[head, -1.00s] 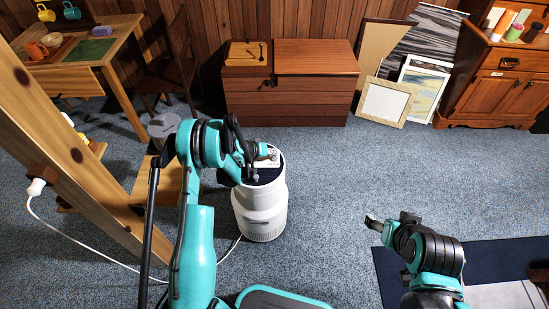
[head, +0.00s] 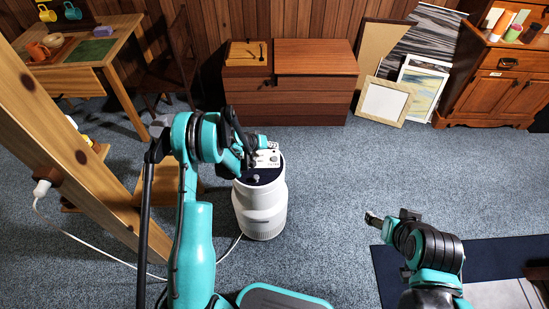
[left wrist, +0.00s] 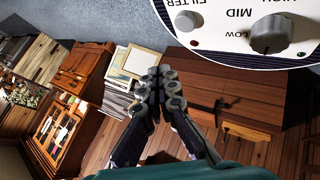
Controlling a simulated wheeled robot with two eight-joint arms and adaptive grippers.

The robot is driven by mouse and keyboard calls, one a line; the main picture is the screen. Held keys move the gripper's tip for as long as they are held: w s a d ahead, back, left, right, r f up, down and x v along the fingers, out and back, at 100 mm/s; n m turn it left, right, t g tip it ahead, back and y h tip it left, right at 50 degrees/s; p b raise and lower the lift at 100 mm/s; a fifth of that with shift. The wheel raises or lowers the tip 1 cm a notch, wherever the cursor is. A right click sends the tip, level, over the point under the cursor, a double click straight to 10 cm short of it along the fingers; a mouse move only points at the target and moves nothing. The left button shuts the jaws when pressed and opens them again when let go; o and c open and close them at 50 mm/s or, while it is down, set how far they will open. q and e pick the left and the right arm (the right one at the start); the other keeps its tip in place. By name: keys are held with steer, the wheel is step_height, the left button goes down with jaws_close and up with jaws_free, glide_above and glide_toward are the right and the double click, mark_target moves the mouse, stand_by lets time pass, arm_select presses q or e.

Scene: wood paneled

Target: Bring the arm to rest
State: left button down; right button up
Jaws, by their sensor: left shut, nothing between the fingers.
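My left arm reaches in from the left in the head view. Its gripper (head: 272,146) is above the far part of the white air purifier's top (head: 262,212). In the left wrist view the left gripper's fingers (left wrist: 160,76) are together with nothing between them. The purifier's panel (left wrist: 222,28), with a large knob marked HIGH, MID, LOW and a smaller FILTER knob, shows at the top right there, apart from the fingers. My right gripper (head: 371,219) is over the carpet at the lower right; its finger opening is too small to judge.
A wooden chest (head: 300,98) stands at the back wall, with leaning frames (head: 385,102) beside it. A wooden cabinet (head: 500,80) is at the right. A wooden beam (head: 70,150) and a table (head: 95,50) are at the left. Carpet between purifier and frames is clear.

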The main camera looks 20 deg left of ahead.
stand_by(0.3)
arm_select(q)
steer(key=s+d+r+y, duration=0.1)
steer(key=s+r, duration=0.3)
steer(key=r, duration=0.3)
steer(key=s+d+r+m, duration=0.1)
steer(key=s+r, duration=0.3)
steer(key=r, duration=0.3)
steer(key=s+d+r+y, duration=0.1)
steer(key=s+r, duration=0.3)
steer(key=r, duration=0.3)
steer(key=s+r+y, duration=0.1)
steer(key=s+r, duration=0.1)
steer(key=s, duration=1)
steer(key=s+r+m+y, duration=0.1)
steer(key=s+r, duration=0.2)
steer(key=s, duration=0.9)
steer(key=shift+s+d+r+m+g+y, duration=0.15)
steer(key=shift+d+m+g+y, duration=0.15)
steer(key=shift+y, duration=0.1)
